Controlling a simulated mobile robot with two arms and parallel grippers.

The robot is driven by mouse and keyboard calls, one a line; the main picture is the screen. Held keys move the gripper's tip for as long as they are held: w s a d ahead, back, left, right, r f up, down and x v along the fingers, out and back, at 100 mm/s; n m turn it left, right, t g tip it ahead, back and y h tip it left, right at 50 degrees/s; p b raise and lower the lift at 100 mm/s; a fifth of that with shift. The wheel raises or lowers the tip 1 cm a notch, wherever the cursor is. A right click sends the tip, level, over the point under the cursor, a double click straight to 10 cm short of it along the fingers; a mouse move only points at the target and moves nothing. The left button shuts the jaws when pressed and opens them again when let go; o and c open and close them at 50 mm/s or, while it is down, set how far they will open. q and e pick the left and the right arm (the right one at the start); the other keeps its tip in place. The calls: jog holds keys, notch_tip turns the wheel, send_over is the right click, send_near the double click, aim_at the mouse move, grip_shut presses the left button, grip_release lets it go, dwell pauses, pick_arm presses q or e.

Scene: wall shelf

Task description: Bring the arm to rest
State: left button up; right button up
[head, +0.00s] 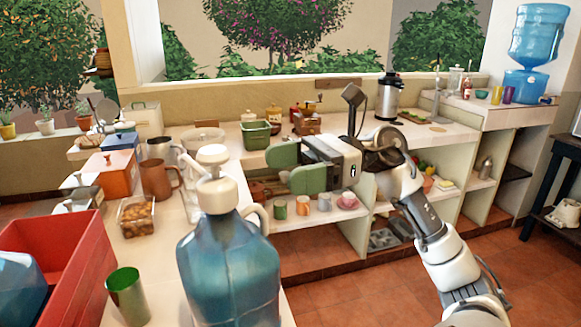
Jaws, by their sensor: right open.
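My right arm (437,245) comes in from the lower right and reaches up and to the left. My right gripper (293,167) is at its end, in the middle of the head view, with its green fingers pointing left. The fingers are apart and nothing shows between them. The gripper appears in front of the counter and shelf; its exact distance from them is hard to tell. My left gripper is not in view.
A large blue jug (228,265) stands close in front. A red crate (85,265) and a green cup (127,295) are at left. Behind the gripper, a green container (256,134) stands on the counter and small cups (302,206) on the shelf. Floor (350,290) shows left of my arm.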

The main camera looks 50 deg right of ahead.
dwell(0.3)
